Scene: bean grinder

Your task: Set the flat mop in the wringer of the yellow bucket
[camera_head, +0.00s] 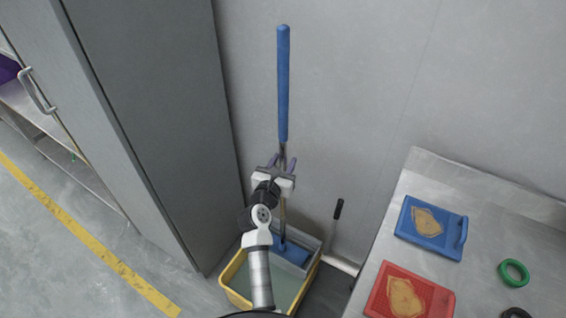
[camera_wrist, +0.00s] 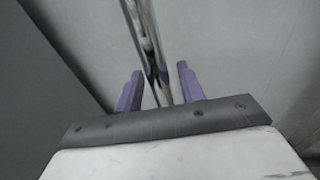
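The flat mop stands upright by the wall, with a blue grip (camera_head: 283,85) on a metal pole; the pole also shows in the wrist view (camera_wrist: 148,40). Its blue flat head (camera_head: 291,252) is low down, at the grey wringer (camera_head: 297,267) of the yellow bucket (camera_head: 236,295). The head appears to be inside the wringer, but I cannot tell how it is seated. My gripper (camera_head: 282,163) is at the pole just below the blue grip. In the wrist view its purple fingers (camera_wrist: 160,85) stand apart on either side of the pole, with visible gaps. My arm hides part of the bucket.
A black-tipped lever (camera_head: 338,209) rises right of the bucket. A grey cabinet (camera_head: 150,110) stands close on the left. A steel table (camera_head: 480,225) on the right holds a blue tray (camera_head: 408,217), a red tray (camera_head: 438,300) and a green ring (camera_head: 513,264).

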